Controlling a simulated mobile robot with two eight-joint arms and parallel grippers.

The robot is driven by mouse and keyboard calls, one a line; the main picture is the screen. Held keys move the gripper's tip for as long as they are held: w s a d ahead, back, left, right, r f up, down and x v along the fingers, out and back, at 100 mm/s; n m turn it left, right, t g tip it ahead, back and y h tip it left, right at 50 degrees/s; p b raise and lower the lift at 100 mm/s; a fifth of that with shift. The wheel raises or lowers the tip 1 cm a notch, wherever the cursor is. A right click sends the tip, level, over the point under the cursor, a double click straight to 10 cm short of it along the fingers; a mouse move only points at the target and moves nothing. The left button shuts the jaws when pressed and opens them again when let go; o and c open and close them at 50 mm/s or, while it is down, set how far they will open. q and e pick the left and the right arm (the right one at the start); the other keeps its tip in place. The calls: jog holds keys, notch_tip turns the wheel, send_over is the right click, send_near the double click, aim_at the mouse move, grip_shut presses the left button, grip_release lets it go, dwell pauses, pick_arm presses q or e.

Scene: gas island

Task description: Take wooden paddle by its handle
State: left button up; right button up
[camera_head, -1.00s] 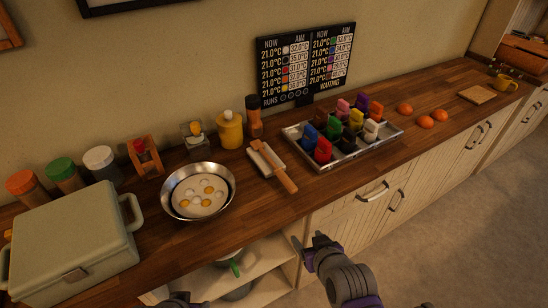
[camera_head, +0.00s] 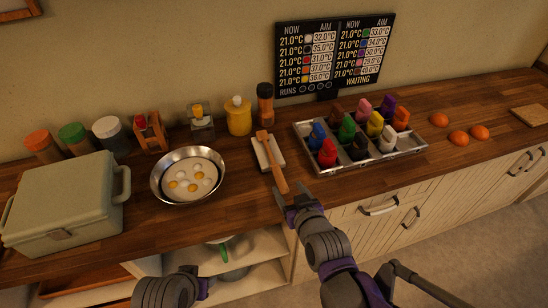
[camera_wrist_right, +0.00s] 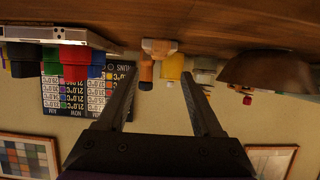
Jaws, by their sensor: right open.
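The wooden paddle (camera_head: 275,165) lies on a white rest (camera_head: 260,153) on the counter, its handle pointing toward the counter's front edge. My right gripper (camera_head: 294,195) is open just in front of the handle's end; the head view does not clearly show whether they touch. In the right wrist view, which is upside down, the handle's end (camera_wrist_right: 160,47) shows ahead, between the lines of the two spread fingers (camera_wrist_right: 162,74), with nothing held. Part of my left arm shows at the bottom of the head view; its gripper's jaws (camera_head: 204,287) cannot be made out.
A pan with eggs (camera_head: 163,195) stands left of the paddle. A metal tray (camera_head: 345,165) of coloured blocks is close on its right. Bottles (camera_head: 239,118) stand behind. A green box (camera_head: 60,205) is at far left. Open shelves (camera_head: 262,262) lie below.

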aim_at(277, 170)
jog(key=x, duration=0.4)
jog(key=shift+a, duration=0.2)
jog(key=shift+b+x, duration=0.35)
jog(key=shift+x, duration=2.75)
jog(key=shift+w+d+r, duration=0.15)
jog(key=shift+r, duration=0.05)
grip_shut()
